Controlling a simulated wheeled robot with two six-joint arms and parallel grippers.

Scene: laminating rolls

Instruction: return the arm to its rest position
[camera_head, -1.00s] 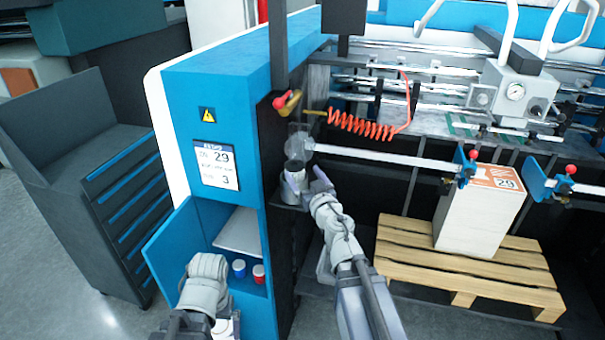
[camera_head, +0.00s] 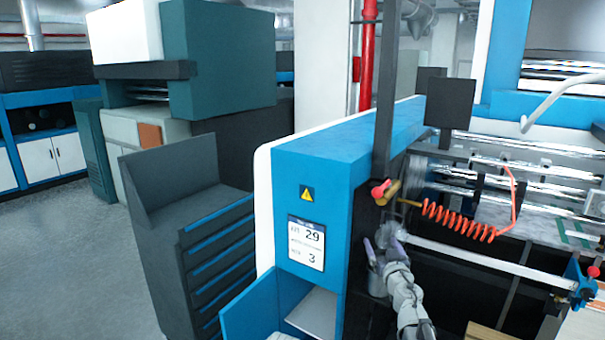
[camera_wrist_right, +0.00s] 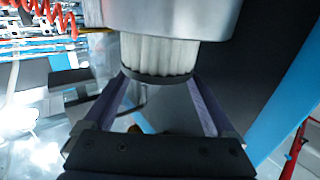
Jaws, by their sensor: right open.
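My right gripper (camera_head: 376,258) is at the dark side face of the blue machine (camera_head: 330,165), below a red and brass valve (camera_head: 384,192). In the right wrist view, its two purple-grey fingers (camera_wrist_right: 158,88) are open, one on each side of a pale ribbed knob (camera_wrist_right: 158,55) under a smooth metal body (camera_wrist_right: 165,15). Whether the fingers touch the knob cannot be told. My right arm (camera_head: 405,300) reaches up from the bottom edge in the head view. My left gripper is out of the frame.
A coiled orange hose (camera_head: 460,220) and a long metal bar (camera_head: 480,258) lie right of the gripper. An open blue cabinet door (camera_head: 250,308) is at lower left. A dark drawer cabinet (camera_head: 190,225) stands left. Grey floor (camera_head: 60,260) is clear at far left.

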